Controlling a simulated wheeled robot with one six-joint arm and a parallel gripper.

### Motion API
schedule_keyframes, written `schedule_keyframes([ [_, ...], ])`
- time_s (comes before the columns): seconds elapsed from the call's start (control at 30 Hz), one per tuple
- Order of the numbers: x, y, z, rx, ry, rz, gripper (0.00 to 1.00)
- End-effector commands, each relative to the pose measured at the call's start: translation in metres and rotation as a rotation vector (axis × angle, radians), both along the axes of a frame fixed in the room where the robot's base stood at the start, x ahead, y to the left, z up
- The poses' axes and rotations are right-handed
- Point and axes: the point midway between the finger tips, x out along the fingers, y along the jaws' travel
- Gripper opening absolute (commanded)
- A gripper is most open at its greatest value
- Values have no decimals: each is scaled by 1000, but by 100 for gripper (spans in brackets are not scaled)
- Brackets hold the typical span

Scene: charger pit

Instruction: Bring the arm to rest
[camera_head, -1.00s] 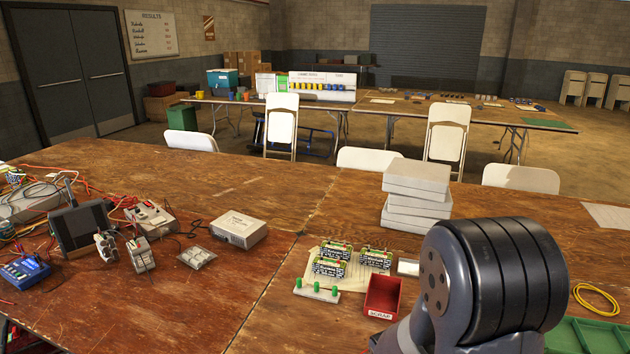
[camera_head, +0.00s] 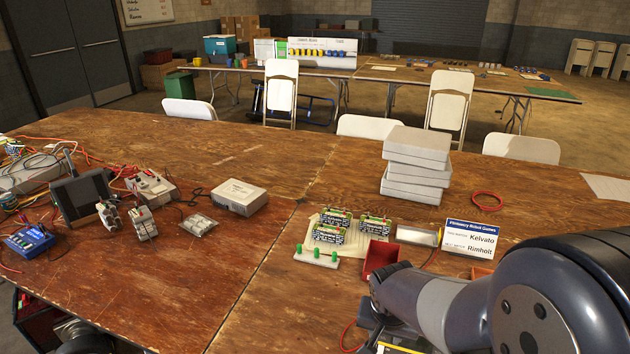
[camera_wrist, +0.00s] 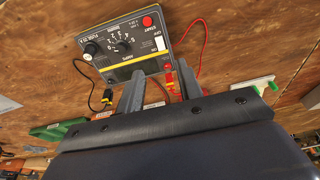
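My arm (camera_head: 545,295) fills the lower right of the head view, with its forearm reaching left, low over the near part of the table. My gripper (camera_wrist: 160,72) shows in the wrist view as two grey fingers standing apart, with nothing seen held between them. Its tips are hidden from the head view. Just beyond the fingers in the wrist view is a black and yellow charger box (camera_wrist: 125,45) with a dial, a red button and red and black leads. I cannot tell whether the fingers touch it.
Near my forearm are a red bin (camera_head: 381,257), a name sign (camera_head: 473,240), battery packs (camera_head: 330,233) and a green-pegged block (camera_head: 316,257). White boxes (camera_head: 417,165) are stacked behind. Electronics (camera_head: 80,205) crowd the left; the table middle (camera_head: 260,290) is fairly clear.

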Motion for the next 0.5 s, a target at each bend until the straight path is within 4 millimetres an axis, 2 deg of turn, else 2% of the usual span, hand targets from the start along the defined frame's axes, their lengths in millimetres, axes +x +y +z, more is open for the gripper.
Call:
schedule_keyframes([
  [0.03,-1,0,4,1,0,0,35],
  [0.1,2,-1,-12,-1,7,-1,35],
  [0.5,16,-6,-67,-1,6,-2,35],
])
